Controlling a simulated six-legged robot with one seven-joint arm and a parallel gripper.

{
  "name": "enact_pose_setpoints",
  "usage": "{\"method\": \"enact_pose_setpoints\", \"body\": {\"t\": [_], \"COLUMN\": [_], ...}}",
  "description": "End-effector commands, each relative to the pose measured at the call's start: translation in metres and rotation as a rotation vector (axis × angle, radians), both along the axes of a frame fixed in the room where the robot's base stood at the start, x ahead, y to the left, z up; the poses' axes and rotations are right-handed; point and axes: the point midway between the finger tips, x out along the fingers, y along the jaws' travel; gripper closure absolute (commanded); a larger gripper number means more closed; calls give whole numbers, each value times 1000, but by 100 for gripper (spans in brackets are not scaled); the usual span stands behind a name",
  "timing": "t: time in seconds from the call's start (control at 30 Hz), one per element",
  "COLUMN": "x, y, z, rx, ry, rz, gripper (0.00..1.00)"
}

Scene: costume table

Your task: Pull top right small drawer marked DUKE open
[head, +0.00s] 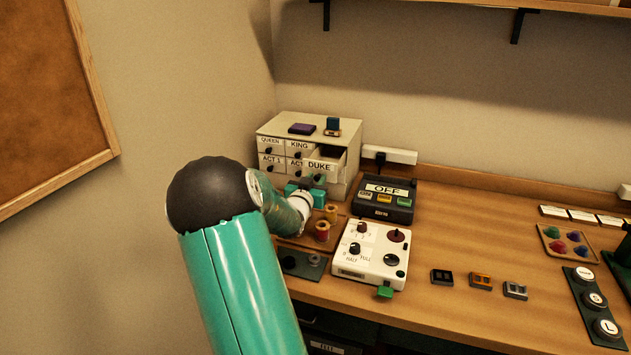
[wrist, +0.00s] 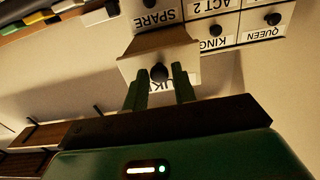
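The small drawer marked DUKE (head: 332,166) sticks out of the top right of the pale drawer cabinet (head: 272,127). Its dark inside shows from above in the head view. The wrist view is upside down and shows the DUKE drawer (wrist: 145,57) with its round dark knob (wrist: 158,72). My gripper (wrist: 159,88) has its two green fingers apart, one on each side of the knob, with visible gaps. The fingers cover part of the DUKE label. In the head view my gripper (head: 312,184) is just in front of the drawer, partly hidden by my arm.
The QUEEN (head: 270,146) and KING (head: 299,150) drawers beside it are shut. A purple box and a blue item stand on the cabinet. Thread spools (head: 322,231), a black OFF box (head: 384,200) and a white control box (head: 371,252) crowd the table near my arm.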

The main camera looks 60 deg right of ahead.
Motion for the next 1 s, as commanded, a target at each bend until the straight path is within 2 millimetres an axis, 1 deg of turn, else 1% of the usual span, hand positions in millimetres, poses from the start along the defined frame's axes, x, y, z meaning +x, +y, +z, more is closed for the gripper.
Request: {"method": "enact_pose_setpoints", "body": {"t": [0.03,0.07,0.33,0.47,0.57,0.9,1.0], "x": [0,0,0,-1,-3,-15,-18], "y": [0,1,2,10,25,98,116], "z": [0,0,0,0,0,0,0], "rx": [0,0,1,1,2,3,2], "ry": [0,0,0,-1,-2,-2,-2], "rz": [0,0,0,1,1,3,3], "gripper": [63,59,59,59,59,59,59]}}
